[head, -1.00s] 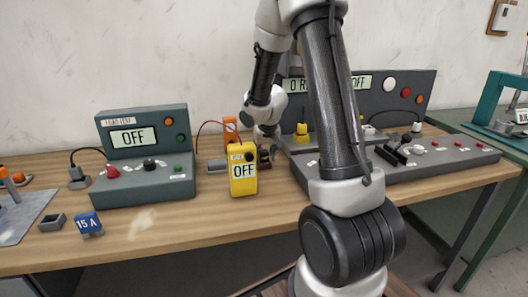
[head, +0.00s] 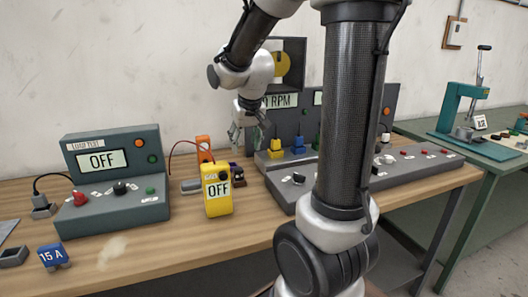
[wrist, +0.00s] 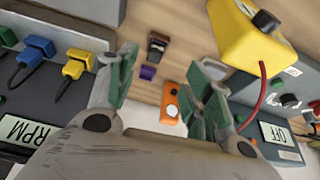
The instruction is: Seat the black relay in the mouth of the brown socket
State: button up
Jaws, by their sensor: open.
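The brown socket (head: 238,177) is a small block on the bench behind the yellow meter. In the wrist view it shows as a small brown block with dark parts (wrist: 158,43). I cannot tell for sure whether a dark part of it is the black relay in its mouth. My gripper (head: 245,143) hangs above and just right of the socket in the head view. It is open and empty, with bare bench and the block beyond its green fingers (wrist: 165,68).
A yellow meter (head: 217,193) stands close in front, with a red lead. A small purple piece (wrist: 148,72) and an orange unit (head: 204,148) are beside the socket. The load test box (head: 115,185) is left, the RPM panel (head: 360,175) right.

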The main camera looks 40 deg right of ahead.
jog(key=s+a+r+n, duration=0.1)
jog(key=s+a+r, duration=0.1)
jog(key=s, duration=0.8)
jog(key=s+a+r+n+y, duration=0.1)
jog(key=s+a+r, duration=0.1)
jog(key=s, duration=0.9)
jog(key=shift+s+a+r+n, duration=0.15)
jog(key=shift+a+r+n, duration=0.15)
jog(key=shift+r, duration=0.2)
